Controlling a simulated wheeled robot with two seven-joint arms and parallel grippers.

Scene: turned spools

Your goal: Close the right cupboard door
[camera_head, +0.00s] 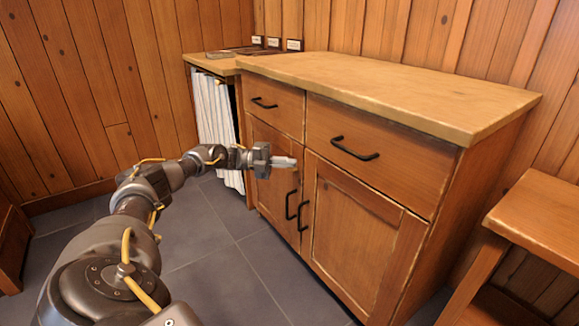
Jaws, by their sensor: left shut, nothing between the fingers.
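The wooden cupboard has a right door (352,232) with a recessed panel and a black bar handle (302,215) at its left edge. This door looks flush or nearly flush with the front; I cannot tell whether a small gap is left. The left door (270,190), with its own black handle (290,205), looks shut and is partly hidden behind my gripper. My left gripper (289,162) is shut and empty, in front of the upper left door and above the handles. I cannot tell whether it touches the door. My right gripper is not in view.
Two drawers with black handles, the left (274,108) and the right (368,150), are closed above the doors. The countertop (390,85) is bare. A wooden bench (540,215) stands at the right. Grey floor tiles (235,280) lie clear in front of the cupboard.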

